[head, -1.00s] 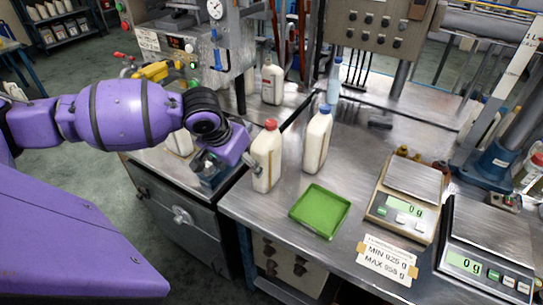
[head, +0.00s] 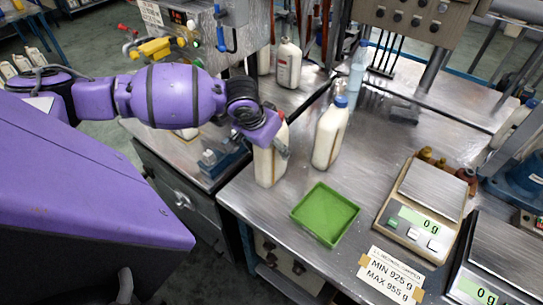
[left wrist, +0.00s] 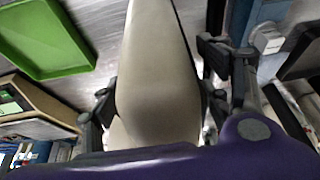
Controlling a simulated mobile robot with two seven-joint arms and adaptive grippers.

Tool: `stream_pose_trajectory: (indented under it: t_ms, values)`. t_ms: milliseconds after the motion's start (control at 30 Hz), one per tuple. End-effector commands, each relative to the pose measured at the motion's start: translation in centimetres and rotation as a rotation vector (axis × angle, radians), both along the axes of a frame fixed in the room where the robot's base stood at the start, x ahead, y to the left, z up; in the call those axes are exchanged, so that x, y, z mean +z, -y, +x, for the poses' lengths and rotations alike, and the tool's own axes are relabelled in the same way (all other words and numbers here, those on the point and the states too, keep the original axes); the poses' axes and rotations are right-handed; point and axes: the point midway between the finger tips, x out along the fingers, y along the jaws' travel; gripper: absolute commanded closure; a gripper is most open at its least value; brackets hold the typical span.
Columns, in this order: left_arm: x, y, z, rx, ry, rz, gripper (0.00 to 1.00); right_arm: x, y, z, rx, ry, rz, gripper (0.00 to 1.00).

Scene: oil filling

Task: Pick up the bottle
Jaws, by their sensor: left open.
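A cream-white bottle (head: 268,167) stands upright on the steel table beside the green tray. Its red cap is mostly hidden behind my left gripper (head: 279,146). In the left wrist view the bottle (left wrist: 158,75) fills the middle, between the two dark fingers of my left gripper (left wrist: 158,104). The fingers are open, one on each side of the bottle; I cannot tell whether either touches it. A similar bottle with a blue cap (head: 329,137) stands just to the right. My right gripper is not in view.
The green tray (head: 325,214) lies in front of the bottles. Two scales (head: 412,220) (head: 478,290) and a MIN/MAX sign (head: 391,277) are to the right. A machine with a gauge panel stands behind my left arm. Bare table lies between the blue-capped bottle and scales.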

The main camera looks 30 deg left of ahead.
Motion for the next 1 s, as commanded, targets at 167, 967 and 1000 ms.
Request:
stream_pose_trajectory:
  t_ms: [167,967,1000]
  values:
    - [-1.5,0.0,0.6,0.0,0.0,0.001,0.29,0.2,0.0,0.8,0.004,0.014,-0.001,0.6]
    - [-1.4,0.0,0.6,0.0,0.0,0.001,1.0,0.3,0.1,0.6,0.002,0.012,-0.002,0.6]
    - [-1.4,0.0,0.6,0.0,0.0,0.001,1.0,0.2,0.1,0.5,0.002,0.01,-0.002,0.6]
